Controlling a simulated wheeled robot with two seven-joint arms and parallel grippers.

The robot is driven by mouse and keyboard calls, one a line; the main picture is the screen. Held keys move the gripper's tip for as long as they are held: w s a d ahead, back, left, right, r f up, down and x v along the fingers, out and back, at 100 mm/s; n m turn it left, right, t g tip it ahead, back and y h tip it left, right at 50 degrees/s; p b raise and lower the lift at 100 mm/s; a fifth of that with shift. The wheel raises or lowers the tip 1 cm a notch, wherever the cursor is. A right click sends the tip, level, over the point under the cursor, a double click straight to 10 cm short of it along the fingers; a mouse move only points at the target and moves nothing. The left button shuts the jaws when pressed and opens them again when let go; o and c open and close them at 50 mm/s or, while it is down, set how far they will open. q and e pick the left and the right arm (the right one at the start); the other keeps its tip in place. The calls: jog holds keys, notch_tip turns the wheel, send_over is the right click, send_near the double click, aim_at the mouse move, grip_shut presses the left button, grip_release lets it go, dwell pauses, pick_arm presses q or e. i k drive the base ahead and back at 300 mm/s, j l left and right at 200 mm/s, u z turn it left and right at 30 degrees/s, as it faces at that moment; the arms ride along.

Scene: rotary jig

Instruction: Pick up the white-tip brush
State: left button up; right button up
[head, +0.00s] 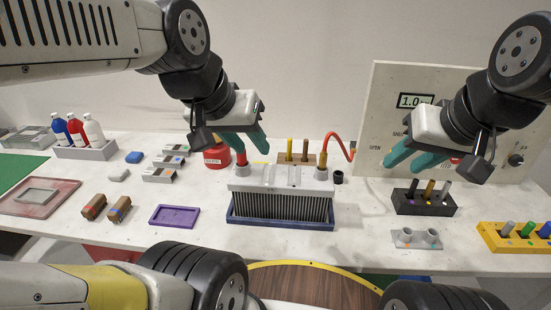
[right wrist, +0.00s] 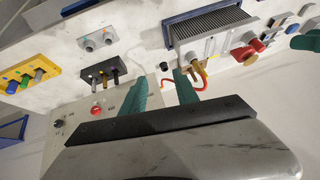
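Several upright handles stand in two racks, and I cannot tell which one is the white-tip brush. The black rack (head: 424,207) holds a dark, a brown and a light grey handle (head: 446,187); it also shows in the right wrist view (right wrist: 104,74). The yellow rack (head: 500,241) at the far right holds grey, green and blue handles; it also shows in the right wrist view (right wrist: 18,72). My right gripper (head: 413,155) is open and empty, above and behind the black rack; its spread fingers show in the right wrist view (right wrist: 160,93). My left gripper (head: 245,138) is open above the finned unit's left end.
The finned metal unit (head: 282,180) with a red hose sits mid-table in a blue tray. A panel with a display (head: 416,101) stands behind the black rack. A grey two-hole holder (head: 416,239) lies in front. A purple tray (head: 174,216) and bottles (head: 76,130) are left.

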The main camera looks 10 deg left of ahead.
aim_at(305, 141)
jog(key=k+j+z, duration=0.1)
jog(key=j, duration=0.3)
jog(key=k+j, duration=0.15)
jog(key=j, duration=0.2)
jog(key=k+j+z, duration=0.15)
jog(key=j, duration=0.25)
jog(key=k+j, duration=0.1)
jog(key=j, duration=0.25)
jog(key=k+j, duration=0.15)
jog(key=k, duration=0.6)
jog(key=i+l+u, duration=0.6)
jog(key=i+l, duration=0.15)
jog(key=i+l+u, duration=0.3)
jog(key=l, duration=0.3)
